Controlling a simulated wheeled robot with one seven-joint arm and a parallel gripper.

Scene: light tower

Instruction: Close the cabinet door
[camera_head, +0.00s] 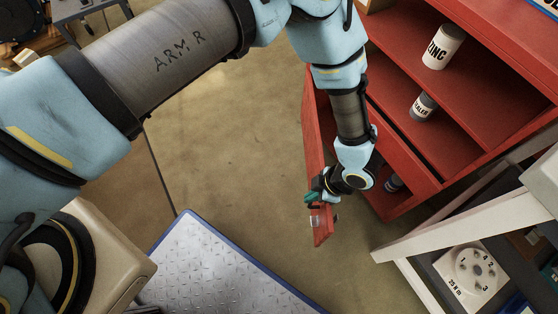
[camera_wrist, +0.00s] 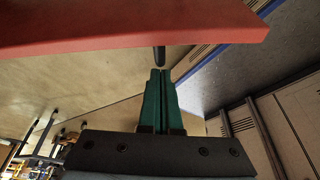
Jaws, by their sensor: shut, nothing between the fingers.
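The red cabinet (camera_head: 435,180) has its door (camera_head: 313,145) standing open, swung out from the cabinet's left side. My gripper (camera_head: 309,197) is at the door's lower, free end, with its teal fingers by the door's left face. The door also shows in the wrist view (camera_wrist: 120,30) as a red panel across the top. There my gripper (camera_wrist: 160,72) has its green fingers together and empty, just below the panel. A dark peg-like part (camera_wrist: 159,55) stands right at the fingertips; whether they touch it I cannot tell.
A zinc can (camera_head: 443,46) and another labelled can (camera_head: 423,106) stand on the cabinet shelves. A white-framed shelf (camera_head: 440,232) is close on the lower right. A metal tread plate (camera_head: 215,265) lies at the bottom. Bare floor (camera_head: 240,140) is left of the door.

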